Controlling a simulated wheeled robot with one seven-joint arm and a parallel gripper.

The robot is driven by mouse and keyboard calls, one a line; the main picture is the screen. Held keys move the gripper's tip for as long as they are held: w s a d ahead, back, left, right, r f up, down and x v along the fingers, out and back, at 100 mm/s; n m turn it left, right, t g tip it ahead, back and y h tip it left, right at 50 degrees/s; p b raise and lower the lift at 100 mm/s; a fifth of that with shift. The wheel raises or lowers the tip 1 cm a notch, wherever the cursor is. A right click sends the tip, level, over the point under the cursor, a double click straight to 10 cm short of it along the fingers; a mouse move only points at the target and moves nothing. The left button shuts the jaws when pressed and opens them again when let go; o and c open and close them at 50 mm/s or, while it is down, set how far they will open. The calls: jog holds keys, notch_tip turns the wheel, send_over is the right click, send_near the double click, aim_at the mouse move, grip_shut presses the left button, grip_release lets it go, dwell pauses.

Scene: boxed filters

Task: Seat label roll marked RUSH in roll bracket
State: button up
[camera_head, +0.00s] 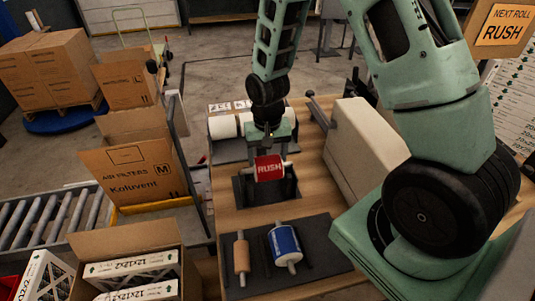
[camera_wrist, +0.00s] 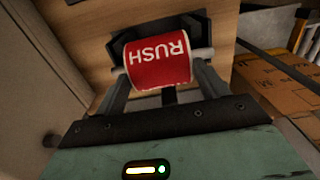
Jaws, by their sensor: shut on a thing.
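The red label roll marked RUSH (camera_head: 269,168) is in my gripper (camera_head: 268,174), over the wooden bench. In the wrist view the red roll (camera_wrist: 158,66) lies between the two fingers of my gripper (camera_wrist: 162,74), which are shut on its pale spindle at both ends. A dark bracket (camera_head: 243,190) with a flat base stands on the bench just below and around the roll in the head view. Part of the dark bracket (camera_wrist: 190,32) shows behind the roll in the wrist view. I cannot tell whether the spindle touches the bracket; the gripper and roll hide much of it.
A dark tray (camera_head: 330,262) in front holds a blue roll (camera_head: 285,243) and a tan roll (camera_head: 241,254). White rolls (camera_head: 224,126) lie behind the gripper. A beige machine (camera_head: 362,145) stands close on the right. Cartons and a roller conveyor (camera_head: 60,208) are at left.

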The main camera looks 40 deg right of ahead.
aim_at(267, 159)
jog(key=shift+f+b, duration=1.7)
jog(key=shift+f, duration=0.55)
jog(key=o, duration=1.8)
jog(key=shift+c, duration=0.2)
jog(key=shift+r, duration=0.1)
notch_tip(267, 159, up, 17)
jog(key=b, duration=0.3)
jog(key=shift+r, duration=0.15)
